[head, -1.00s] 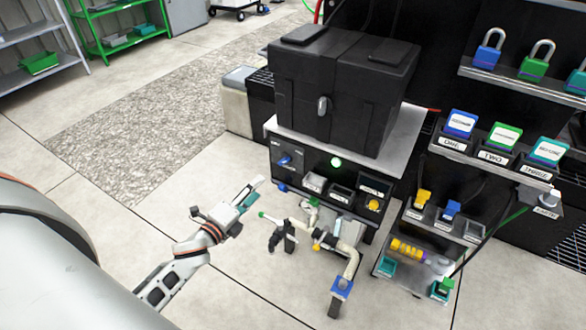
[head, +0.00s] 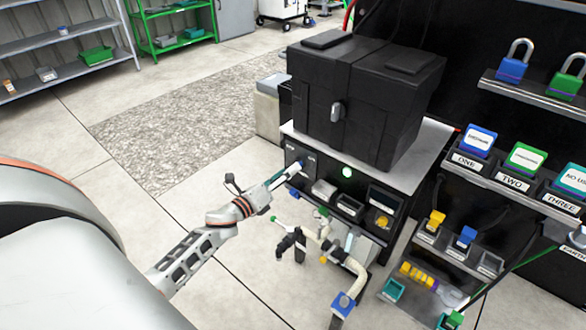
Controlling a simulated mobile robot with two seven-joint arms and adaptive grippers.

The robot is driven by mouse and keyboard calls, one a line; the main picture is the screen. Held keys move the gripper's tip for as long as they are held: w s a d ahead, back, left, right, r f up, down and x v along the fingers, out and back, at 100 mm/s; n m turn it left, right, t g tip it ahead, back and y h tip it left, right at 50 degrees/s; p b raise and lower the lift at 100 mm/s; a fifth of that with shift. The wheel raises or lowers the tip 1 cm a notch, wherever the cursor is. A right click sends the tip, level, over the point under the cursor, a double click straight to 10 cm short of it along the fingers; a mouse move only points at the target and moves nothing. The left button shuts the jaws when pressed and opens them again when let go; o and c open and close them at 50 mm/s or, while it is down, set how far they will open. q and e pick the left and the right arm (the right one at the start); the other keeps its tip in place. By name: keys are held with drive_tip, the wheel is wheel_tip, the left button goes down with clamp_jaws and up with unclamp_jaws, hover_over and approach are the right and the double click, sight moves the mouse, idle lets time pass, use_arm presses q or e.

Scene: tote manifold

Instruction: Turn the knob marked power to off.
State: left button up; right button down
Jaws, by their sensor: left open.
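The black control panel (head: 313,158) sits on the front of the stand, below the large black case. A blue knob (head: 302,164) is at the panel's upper left. My left gripper (head: 296,169) is in front of it, with its fingertips at or very near the knob and covering much of it. The left gripper is open; I cannot tell whether its fingers touch the knob. The knob's pointer direction and the panel's small labels are too small or hidden to read. My right gripper is not in view.
A yellow knob (head: 382,222) is lower right. Pale pipes with valves (head: 345,262) stand below the panel. The black case (head: 365,95) sits above. The floor to the left is clear.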

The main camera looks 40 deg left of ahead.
use_arm(q)
drive_tip(key=shift+w+d, duration=0.1)
drive_tip(key=shift+w, duration=1.45)
drive_tip(key=c, duration=1.1)
drive_tip(key=shift+c, duration=0.2)
